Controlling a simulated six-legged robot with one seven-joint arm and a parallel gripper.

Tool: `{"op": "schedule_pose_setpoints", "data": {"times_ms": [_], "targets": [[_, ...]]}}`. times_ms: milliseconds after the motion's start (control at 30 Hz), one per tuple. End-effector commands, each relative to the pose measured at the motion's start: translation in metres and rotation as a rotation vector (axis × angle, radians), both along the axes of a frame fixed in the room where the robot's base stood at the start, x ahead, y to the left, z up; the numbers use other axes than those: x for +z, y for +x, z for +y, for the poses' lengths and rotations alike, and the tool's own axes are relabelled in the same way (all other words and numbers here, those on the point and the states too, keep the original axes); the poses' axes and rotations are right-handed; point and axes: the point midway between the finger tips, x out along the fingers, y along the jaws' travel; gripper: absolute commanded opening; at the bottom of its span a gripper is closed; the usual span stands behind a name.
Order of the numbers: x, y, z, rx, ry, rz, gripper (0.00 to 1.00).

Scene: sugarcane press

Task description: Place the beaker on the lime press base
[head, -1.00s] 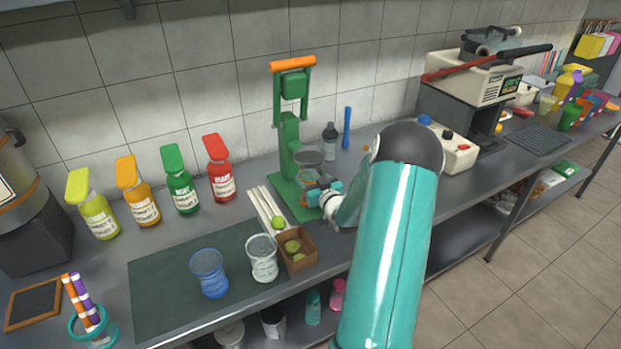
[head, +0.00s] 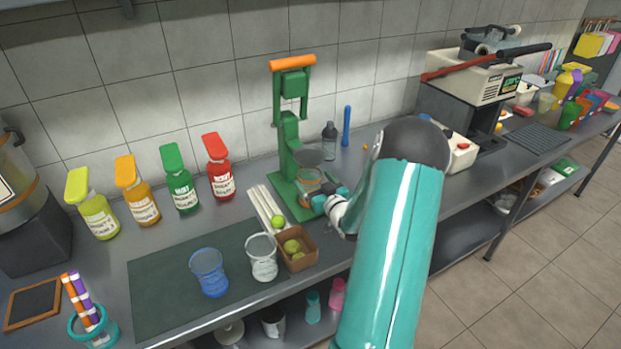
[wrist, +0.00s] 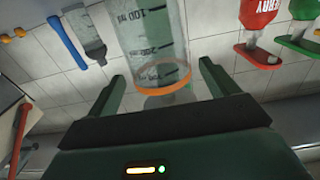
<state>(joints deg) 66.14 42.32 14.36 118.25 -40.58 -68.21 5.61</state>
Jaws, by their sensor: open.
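The clear beaker (head: 309,181) with an orange band stands upright on the green lime press base (head: 292,205), below the press's strainer cup. In the wrist view the beaker (wrist: 152,38) shows volume marks and its orange band, upside down in the picture. My gripper (head: 322,201) is at the front right of the beaker. In the wrist view my gripper (wrist: 162,72) is open, with one finger on each side of the beaker and visible gaps to both. The beaker's underside is hidden.
The lime press (head: 289,130) rises behind the beaker with its orange handle up. White sticks (head: 262,207) lie left of the base. A grey bottle (head: 329,141) stands behind.

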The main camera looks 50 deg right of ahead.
Motion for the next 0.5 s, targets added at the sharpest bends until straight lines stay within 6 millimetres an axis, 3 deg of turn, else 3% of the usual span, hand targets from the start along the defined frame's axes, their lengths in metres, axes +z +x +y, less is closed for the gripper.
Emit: {"op": "schedule_pose_setpoints", "data": {"times_ms": [100,300,500], "targets": [[0.0,-0.028,0.008,-0.002,0.0,0.001,0.86],[0.0,-0.065,0.02,-0.002,0.0,0.0,0.86],[0.0,-0.082,0.026,0.0,0.0,0.0,0.86]]}}
